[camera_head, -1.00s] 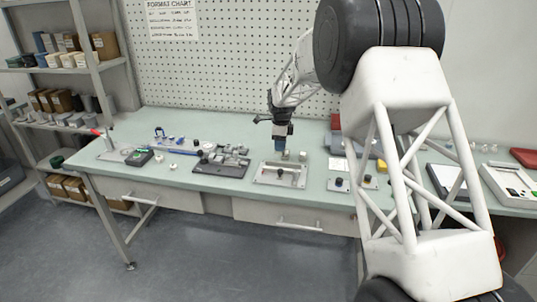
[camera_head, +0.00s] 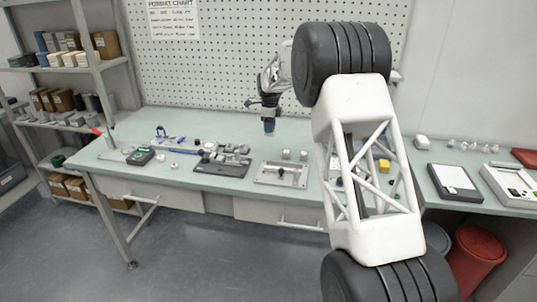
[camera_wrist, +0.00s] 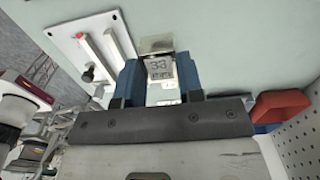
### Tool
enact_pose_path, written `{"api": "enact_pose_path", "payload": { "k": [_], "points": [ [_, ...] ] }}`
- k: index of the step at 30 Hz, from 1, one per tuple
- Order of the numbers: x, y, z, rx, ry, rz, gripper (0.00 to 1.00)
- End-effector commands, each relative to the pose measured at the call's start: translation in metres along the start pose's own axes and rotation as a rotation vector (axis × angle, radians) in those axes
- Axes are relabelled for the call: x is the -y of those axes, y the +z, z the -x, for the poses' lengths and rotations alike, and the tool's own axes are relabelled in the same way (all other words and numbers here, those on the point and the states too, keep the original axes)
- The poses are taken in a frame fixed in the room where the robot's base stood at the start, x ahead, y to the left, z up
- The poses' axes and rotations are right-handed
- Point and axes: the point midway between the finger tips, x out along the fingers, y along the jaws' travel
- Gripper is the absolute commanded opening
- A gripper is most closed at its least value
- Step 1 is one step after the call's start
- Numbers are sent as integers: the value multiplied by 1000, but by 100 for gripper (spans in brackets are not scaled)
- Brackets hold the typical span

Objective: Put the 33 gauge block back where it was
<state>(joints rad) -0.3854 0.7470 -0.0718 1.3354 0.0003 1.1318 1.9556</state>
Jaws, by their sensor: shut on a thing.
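The 33 gauge block (camera_wrist: 160,67) is a small grey metal block with "33" marked on its face. In the wrist view it sits between the two blue fingers of my gripper (camera_wrist: 160,82), which is shut on it. In the head view my gripper (camera_head: 269,127) is over the bench's middle, behind the metal plate fixture and right of the black tray. The block is too small to make out there. The black tray (camera_head: 221,168) carries several grey metal pieces.
The metal plate fixture (camera_head: 281,176) has a dark knob and two small cylinders near its back edge. A blue-and-white fixture (camera_head: 175,148) and a black-and-green box (camera_head: 140,156) stand left. The pegboard (camera_head: 230,60) rises behind. My arm covers the bench's right part.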

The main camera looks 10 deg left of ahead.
Motion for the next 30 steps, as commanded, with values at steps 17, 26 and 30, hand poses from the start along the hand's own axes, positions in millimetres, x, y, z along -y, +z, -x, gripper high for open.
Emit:
{"api": "enact_pose_path", "payload": {
  "k": [17,26,30],
  "points": [
    [10,8,3,0,-1,0,7],
    [10,8,-9,0,1,0,7],
    [10,8,-28,-1,2,0,7]
  ]
}}
